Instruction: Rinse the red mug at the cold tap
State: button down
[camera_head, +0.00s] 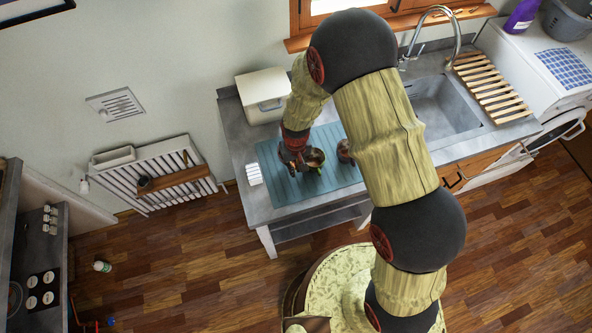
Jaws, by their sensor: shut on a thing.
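My gripper (301,164) points down over the teal mat (272,160) on the counter, left of the sink. It is shut on a small mug-like thing (315,158), of which I see a round, dark olive opening. Its colour is too unclear to call red. A small brownish thing (344,151) stands just to the right, partly hidden by my arm. The chrome tap (458,38) arches at the back of the grey sink (450,102). My arm covers the sink's left part. I cannot see any water running or make out a cold handle.
A cream bin-like box (261,92) stands behind the mat. A small white item (254,174) lies at the mat's left edge. A slatted wooden rack (490,87) lies right of the sink. A purple bottle (522,15) and grey basin (570,18) stand on the white machine.

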jog(key=shift+f, duration=2)
jog(key=shift+f, duration=0.15)
jog(key=c, duration=1.9)
grip_release()
jog(key=shift+r, duration=0.6)
notch_tip(320, 180, up, 11)
jog(key=shift+s+r+b, duration=0.15)
jog(key=shift+b, duration=0.4)
